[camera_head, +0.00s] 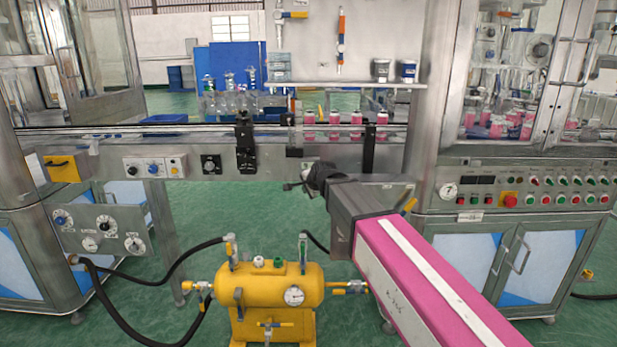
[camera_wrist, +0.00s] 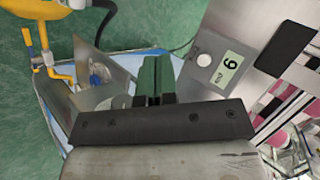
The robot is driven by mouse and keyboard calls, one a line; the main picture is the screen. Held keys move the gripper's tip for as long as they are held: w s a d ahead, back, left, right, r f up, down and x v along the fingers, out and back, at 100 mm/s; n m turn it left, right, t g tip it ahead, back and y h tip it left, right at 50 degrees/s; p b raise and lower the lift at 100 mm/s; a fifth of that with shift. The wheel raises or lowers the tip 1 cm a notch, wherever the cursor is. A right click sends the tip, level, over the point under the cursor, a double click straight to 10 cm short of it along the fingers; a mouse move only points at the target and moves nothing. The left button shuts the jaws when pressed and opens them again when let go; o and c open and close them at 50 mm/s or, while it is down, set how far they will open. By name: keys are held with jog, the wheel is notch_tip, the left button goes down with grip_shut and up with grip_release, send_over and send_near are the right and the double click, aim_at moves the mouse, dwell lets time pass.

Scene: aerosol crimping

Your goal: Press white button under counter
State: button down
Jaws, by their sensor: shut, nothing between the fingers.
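In the wrist view, a small round whitish button (camera_wrist: 204,60) sits on a light grey plate (camera_wrist: 190,78) beside a green label with a digit on it. My gripper (camera_wrist: 154,62) is shut and empty, its two dark fingers side by side. The fingertips appear left of the plate in that view; I cannot tell the gap in depth. In the head view my gripper (camera_head: 291,186) is just below the counter's front edge (camera_head: 225,168), at the end of my pink arm.
A yellow tank (camera_head: 270,288) with a gauge, valves and black hoses stands on the green floor below. Pink-filled bottles (camera_head: 333,119) stand on the conveyor above. A steel cabinet with control buttons (camera_head: 530,193) is at the right. Small knob panels (camera_head: 154,167) are at the left.

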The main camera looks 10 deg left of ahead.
jog(key=w+a, duration=0.2)
jog(key=w, duration=0.6)
jog(key=shift+w, duration=0.25)
jog(key=shift+w, duration=0.1)
dwell(1.8)
jog(key=shift+w+a, duration=0.15)
jog(key=shift+w, duration=0.15)
jog(key=shift+w+a, duration=0.1)
jog(key=shift+w, duration=0.35)
dwell(0.8)
jog(key=shift+s, duration=0.1)
jog(key=shift+s+d, duration=0.25)
jog(key=shift+s, duration=0.5)
jog(key=shift+s, duration=0.1)
jog(key=s, duration=0.2)
jog(key=s+d, duration=0.1)
jog(key=s, duration=0.1)
jog(key=shift+s, duration=0.35)
